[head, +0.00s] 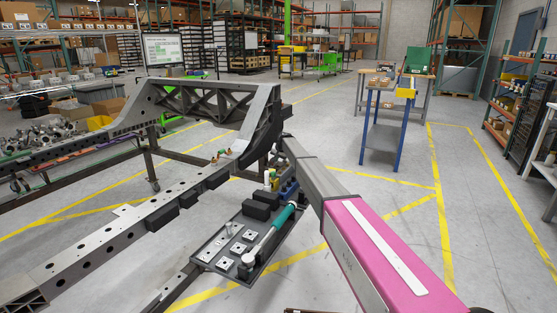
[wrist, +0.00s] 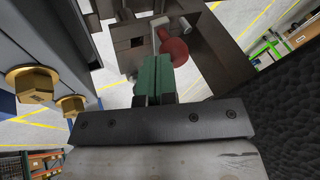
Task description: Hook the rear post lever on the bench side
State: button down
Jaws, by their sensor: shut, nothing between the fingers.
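In the wrist view, a red round knob (wrist: 175,49) sits at the end of a pale rod, in front of a dark brown-grey block. I take it for the post lever, but cannot make out its full shape. My gripper (wrist: 153,66) has green fingers, shut and empty, pointing at the block. Their tips are close beside the knob, on its left; whether they touch it I cannot tell. In the head view, my arm reaches to the end of the chassis frame (head: 262,120), where my gripper and the lever are hidden.
In the wrist view, brass bolts (wrist: 32,83) stick out of a grey beam (wrist: 35,35) at left, and a black textured surface (wrist: 265,125) is close at right. In the head view, a tray (head: 210,252) with a teal-handled tool (head: 272,232) lies below the frame.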

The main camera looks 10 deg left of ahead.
jog(key=shift+a, duration=0.25)
dwell(0.3)
jog(key=s+d+f+v, duration=0.1)
jog(key=v, duration=1.2)
jog(key=shift+d, duration=0.15)
